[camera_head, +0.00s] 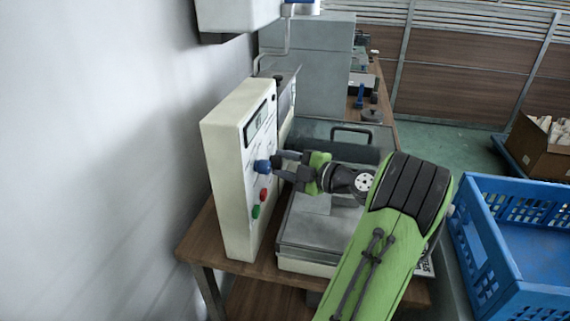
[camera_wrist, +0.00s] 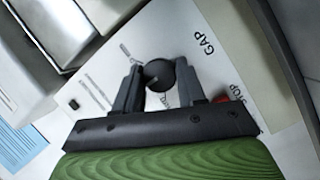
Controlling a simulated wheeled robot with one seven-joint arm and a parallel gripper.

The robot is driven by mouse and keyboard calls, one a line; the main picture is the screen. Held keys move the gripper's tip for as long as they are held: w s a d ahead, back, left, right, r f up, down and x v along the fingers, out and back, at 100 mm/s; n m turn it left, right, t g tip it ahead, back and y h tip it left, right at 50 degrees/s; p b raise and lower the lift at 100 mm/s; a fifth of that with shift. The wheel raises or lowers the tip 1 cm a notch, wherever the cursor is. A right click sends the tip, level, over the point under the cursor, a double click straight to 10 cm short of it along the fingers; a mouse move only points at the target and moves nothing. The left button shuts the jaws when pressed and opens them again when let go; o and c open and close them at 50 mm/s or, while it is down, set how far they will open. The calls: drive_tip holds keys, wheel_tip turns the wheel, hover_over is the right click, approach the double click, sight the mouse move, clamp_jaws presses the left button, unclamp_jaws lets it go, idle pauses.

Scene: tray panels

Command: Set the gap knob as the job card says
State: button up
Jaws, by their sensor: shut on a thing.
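The pale control panel (camera_head: 229,152) stands upright on the wooden table, with a small display (camera_head: 258,119) near its top. The blue gap knob (camera_head: 262,166) sticks out of the panel's face. My gripper (camera_head: 276,164) reaches it from the right. In the wrist view my gripper (camera_wrist: 159,70) has a finger on each side of the round, dark-looking knob (camera_wrist: 160,76) and is shut on it. "GAP" is printed nearby on the panel face (camera_wrist: 208,20). The knob's pointer and scale are partly hidden. I cannot read the display or identify the job card.
Red (camera_head: 264,194) and green (camera_head: 255,211) buttons sit just below the knob. A grey machine with a clear cover (camera_head: 310,240) stands right of the panel, under my arm. A pale blue printed sheet (camera_wrist: 20,147) shows in the wrist view. A blue crate (camera_head: 510,188) stands at the right.

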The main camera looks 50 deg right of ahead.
drive_tip(key=shift+r, duration=0.1)
drive_tip(key=o, duration=1)
drive_tip(key=shift+o, duration=0.2)
drive_tip(key=s+r+p, duration=0.1)
drive_tip(key=s+p, duration=0.1)
drive_tip(key=s, duration=1)
drive_tip(key=shift+d+r, duration=0.15)
